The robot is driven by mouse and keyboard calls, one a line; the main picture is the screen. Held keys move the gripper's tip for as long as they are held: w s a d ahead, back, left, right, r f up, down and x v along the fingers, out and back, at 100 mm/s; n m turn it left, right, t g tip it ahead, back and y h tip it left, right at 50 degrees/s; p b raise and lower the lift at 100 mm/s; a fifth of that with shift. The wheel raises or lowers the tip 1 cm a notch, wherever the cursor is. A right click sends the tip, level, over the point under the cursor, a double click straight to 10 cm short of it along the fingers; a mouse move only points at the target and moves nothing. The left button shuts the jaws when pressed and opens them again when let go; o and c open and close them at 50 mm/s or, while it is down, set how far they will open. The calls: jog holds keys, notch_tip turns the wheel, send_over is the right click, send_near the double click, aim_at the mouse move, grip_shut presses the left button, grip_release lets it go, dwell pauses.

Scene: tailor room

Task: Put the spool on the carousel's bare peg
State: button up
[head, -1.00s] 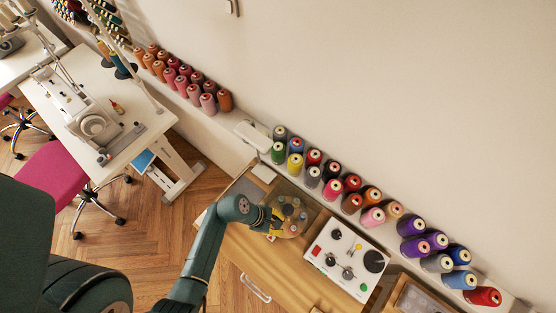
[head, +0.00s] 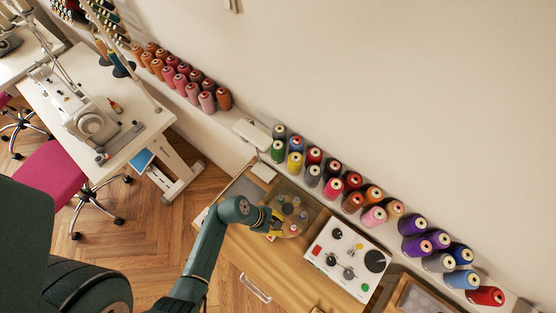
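The arm hides part of the carousel. The fingertips are too small and covered to tell whether they are open or hold a spool. I cannot make out the bare peg.
A white control box (head: 347,257) with knobs stands right of the carousel. Large thread cones (head: 374,216) line the shelf along the wall behind. The wooden top (head: 262,255) in front is mostly clear. A sewing table (head: 130,127) stands far left.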

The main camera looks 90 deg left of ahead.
jog(key=shift+f, duration=0.5)
jog(key=shift+f+b, duration=0.5)
jog(key=shift+f, duration=0.1)
jog(key=o, duration=0.9)
jog(key=shift+d, duration=0.1)
jog(key=shift+c, duration=0.2)
jog(key=v, duration=1.2)
